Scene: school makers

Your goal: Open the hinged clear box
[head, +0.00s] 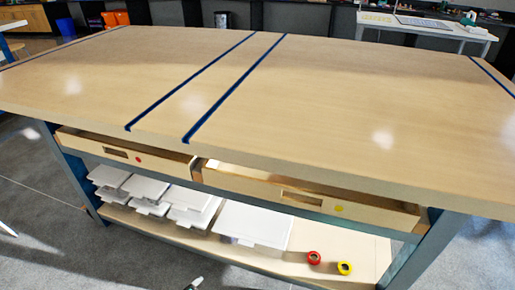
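No hinged clear box can be made out in the head view. Several flat white box-like pieces lie on the lower shelf, some stacked; a larger one (252,224) lies right of the smaller ones (186,197). I cannot tell whether any of them is clear or hinged.
A large wooden workbench (330,95) with blue stripes has a bare top. Below are a red-dotted drawer (100,146) and a yellow-dotted drawer (250,182), both slightly out. The shelf (345,250) holds a red roll (314,257) and a yellow roll (345,268).

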